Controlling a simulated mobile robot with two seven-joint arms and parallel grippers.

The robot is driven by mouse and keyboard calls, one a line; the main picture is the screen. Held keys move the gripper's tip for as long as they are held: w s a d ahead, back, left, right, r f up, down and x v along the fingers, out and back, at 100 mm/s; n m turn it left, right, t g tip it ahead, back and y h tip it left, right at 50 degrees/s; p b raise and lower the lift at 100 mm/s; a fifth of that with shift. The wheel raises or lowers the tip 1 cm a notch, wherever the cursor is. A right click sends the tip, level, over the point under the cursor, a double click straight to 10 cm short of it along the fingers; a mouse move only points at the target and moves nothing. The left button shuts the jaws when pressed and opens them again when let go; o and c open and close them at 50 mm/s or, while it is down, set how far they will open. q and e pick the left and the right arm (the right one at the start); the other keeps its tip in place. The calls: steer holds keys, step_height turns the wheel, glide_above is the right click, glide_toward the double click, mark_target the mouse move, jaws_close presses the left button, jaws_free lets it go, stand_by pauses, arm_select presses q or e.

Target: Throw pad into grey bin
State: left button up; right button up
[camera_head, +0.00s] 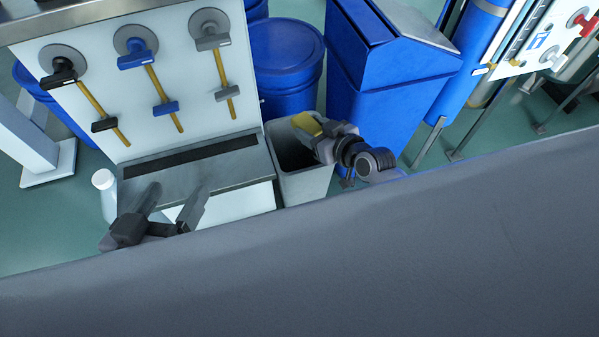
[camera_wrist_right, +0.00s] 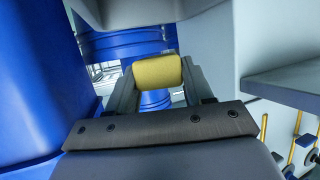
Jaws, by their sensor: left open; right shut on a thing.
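The pad (camera_head: 307,124) is yellow and sits in my right gripper (camera_head: 316,134), which is shut on it. In the head view the pad is over the open top of the grey bin (camera_head: 305,186), near its back edge. The right wrist view shows the pad (camera_wrist_right: 158,71) between the two fingers of the right gripper (camera_wrist_right: 157,80). The bin's inside looks dark, and its floor cannot be made out. My left gripper (camera_head: 175,195) is open and empty, in front of the panel fixture's metal ledge.
The panel (camera_head: 150,85) with several handles stands left of the bin, above a metal ledge (camera_head: 200,172). A white bottle (camera_head: 105,190) stands at the left. Blue drums (camera_head: 287,60) and a tall blue bin (camera_head: 385,90) stand close behind and right of the grey bin.

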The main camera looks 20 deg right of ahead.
steer(key=shift+f, duration=0.35)
steer(key=o, duration=1.1)
